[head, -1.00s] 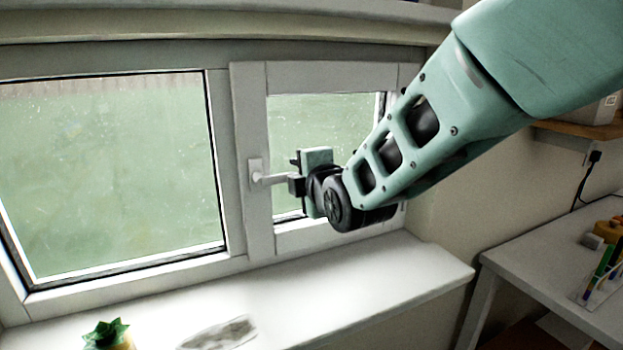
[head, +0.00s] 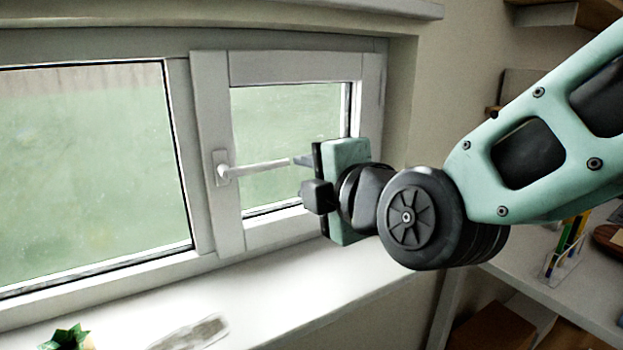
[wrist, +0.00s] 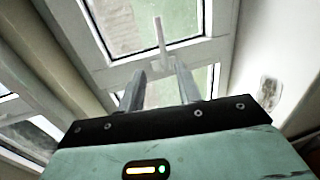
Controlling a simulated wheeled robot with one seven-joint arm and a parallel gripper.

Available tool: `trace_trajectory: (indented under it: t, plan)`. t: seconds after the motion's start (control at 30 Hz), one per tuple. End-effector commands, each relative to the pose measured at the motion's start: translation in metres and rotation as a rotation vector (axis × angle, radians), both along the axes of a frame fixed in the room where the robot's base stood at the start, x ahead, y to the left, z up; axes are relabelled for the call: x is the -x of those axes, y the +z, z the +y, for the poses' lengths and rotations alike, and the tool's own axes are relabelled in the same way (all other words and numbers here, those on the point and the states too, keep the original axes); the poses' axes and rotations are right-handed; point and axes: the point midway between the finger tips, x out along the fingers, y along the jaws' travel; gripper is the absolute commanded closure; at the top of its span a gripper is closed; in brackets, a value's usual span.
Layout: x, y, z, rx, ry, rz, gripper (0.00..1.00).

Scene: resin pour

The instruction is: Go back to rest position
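The white window handle (head: 255,169) points sideways to the right on the frame of the small window sash (head: 237,232). The sash appears to sit in its frame. My gripper (head: 300,163) is just right of the handle's free end in the head view. In the wrist view my gripper (wrist: 159,70) has two grey fingers spread apart with nothing between them. The handle (wrist: 160,35) shows beyond the fingertips there, apart from them. In the head view the fingers are partly hidden by the gripper body.
A white windowsill (head: 320,291) runs below, with a green spiky-leaved plant (head: 67,337) and a flat, pale object (head: 190,334) on it. At right stands a white desk (head: 540,285) with a clear pen holder (head: 563,262). Open air lies in front of the window.

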Motion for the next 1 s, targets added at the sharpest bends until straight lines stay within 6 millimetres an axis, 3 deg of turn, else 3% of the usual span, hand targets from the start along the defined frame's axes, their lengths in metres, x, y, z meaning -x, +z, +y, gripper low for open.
trace_trajectory:
  t: [0.4, 0.53, 0.77, 1.0]
  plan:
    - [0.003, 0.000, -0.002, 0.001, 0.000, 0.001, 0.66]
    - [0.009, -0.013, -0.004, -0.039, 0.005, 0.103, 0.66]
    - [0.051, -0.078, -0.021, -0.201, -0.074, 0.641, 0.66]
    - [0.121, -0.139, -0.072, -0.294, -0.446, 1.203, 0.66]
